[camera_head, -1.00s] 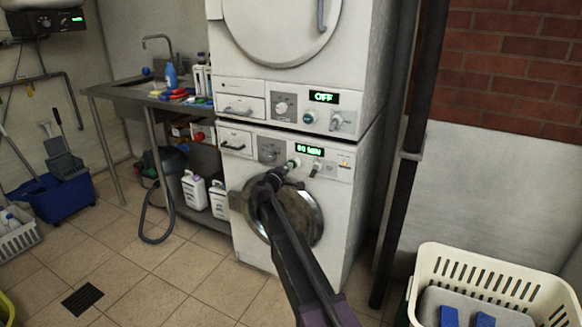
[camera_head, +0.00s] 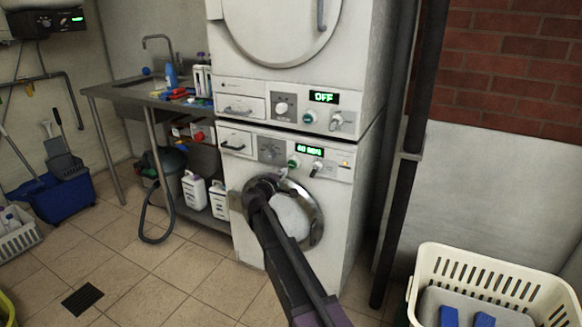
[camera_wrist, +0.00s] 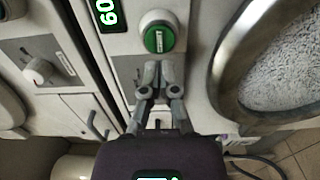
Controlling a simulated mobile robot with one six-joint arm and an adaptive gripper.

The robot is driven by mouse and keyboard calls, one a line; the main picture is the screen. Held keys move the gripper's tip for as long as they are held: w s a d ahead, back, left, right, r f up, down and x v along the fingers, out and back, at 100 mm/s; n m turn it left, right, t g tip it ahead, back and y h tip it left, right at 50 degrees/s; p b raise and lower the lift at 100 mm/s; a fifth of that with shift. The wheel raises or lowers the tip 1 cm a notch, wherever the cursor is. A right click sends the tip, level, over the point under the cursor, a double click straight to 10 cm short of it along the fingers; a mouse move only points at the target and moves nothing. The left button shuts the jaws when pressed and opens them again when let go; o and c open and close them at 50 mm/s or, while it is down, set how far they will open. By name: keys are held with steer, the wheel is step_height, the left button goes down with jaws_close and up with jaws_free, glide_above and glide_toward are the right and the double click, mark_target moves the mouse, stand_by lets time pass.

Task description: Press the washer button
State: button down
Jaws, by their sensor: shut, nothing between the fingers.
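The washer (camera_head: 252,186) is the lower white machine of a stack. Its green button (camera_head: 294,161) sits on the panel, left of a knob and below a lit green display (camera_head: 309,150). In the wrist view the green button (camera_wrist: 158,39) is unobstructed, with the display (camera_wrist: 107,14) beside it. My gripper (camera_head: 283,173) is in front of the panel, just below and left of the button. In the wrist view my gripper's fingers (camera_wrist: 160,68) are together and empty, apart from the button in the picture. The round door window (camera_wrist: 292,62) shows a pale grainy surface.
A second machine (camera_head: 232,88) stands on top, its display reading OFF. A dark pipe (camera_head: 402,190) runs up to the right. A cream basket (camera_head: 487,262) is at front right. A sink bench (camera_head: 135,90) is at left.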

steer(key=shift+v, duration=2.15)
steer(key=s+d+f+m+g, duration=0.85)
steer(key=s+d+f, duration=0.25)
steer(key=s+d, duration=0.45)
steer(key=s+d+f+m+g+y, duration=0.1)
steer(key=s+f+m+g+y, duration=0.2)
steer(key=s, duration=0.7)
steer(key=s+d+f+m+g+y, duration=0.1)
steer(key=s+f+g+y, duration=0.4)
steer(key=s, duration=0.4)
step_height(320, 180, up, 36)
steer(key=y+p, duration=0.1)
steer(key=p, duration=3.4)
steer(key=shift+s+a+t+p, duration=0.3)
steer(key=shift+t+p, duration=0.05)
steer(key=shift+t, duration=0.1)
steer(key=shift+n, duration=0.25)
